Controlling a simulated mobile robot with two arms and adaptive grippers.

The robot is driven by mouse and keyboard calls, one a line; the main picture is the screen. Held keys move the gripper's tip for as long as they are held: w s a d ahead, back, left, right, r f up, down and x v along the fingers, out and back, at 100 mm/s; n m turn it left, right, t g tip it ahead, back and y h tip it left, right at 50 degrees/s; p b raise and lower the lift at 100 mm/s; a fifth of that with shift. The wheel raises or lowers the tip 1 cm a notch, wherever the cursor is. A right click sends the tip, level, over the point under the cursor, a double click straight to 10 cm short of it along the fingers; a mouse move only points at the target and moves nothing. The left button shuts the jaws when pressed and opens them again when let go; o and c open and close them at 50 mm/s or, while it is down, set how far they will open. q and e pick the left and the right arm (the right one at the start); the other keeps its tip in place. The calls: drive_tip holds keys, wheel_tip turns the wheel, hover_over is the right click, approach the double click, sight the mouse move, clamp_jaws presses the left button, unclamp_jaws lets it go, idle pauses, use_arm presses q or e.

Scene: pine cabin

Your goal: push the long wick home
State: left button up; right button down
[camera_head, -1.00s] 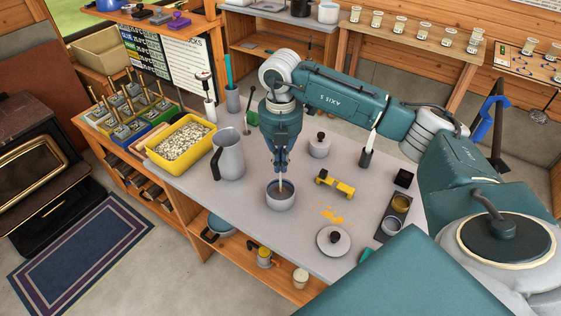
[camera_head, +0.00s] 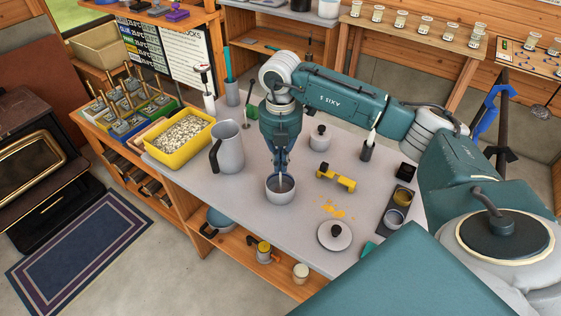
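The grey cup (camera_head: 280,196) stands near the front edge of the grey bench, below my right gripper. My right gripper (camera_head: 281,180) points straight down, its narrow fingers close together with the tips at the cup's mouth. The long wick is now mostly hidden by the fingers and the cup wall; a moment ago its pale, thin length showed between the fingertips and the cup. How deep the wick sits in the cup cannot be seen. My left gripper is not in view.
A grey pitcher (camera_head: 230,150) and a yellow bin of pale pellets (camera_head: 180,141) stand left of the cup. To the right are a yellow tool (camera_head: 336,177), orange flakes (camera_head: 338,209), a round lid (camera_head: 334,238) and a lidded pot (camera_head: 320,138).

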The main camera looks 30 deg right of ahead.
drive_tip(key=shift+f+b, duration=0.3)
drive_tip(key=shift+f, duration=0.25)
drive_tip(key=c, duration=1.9)
unclamp_jaws()
drive_tip(key=shift+o, duration=0.2)
wheel_tip(320, 180, up, 12)
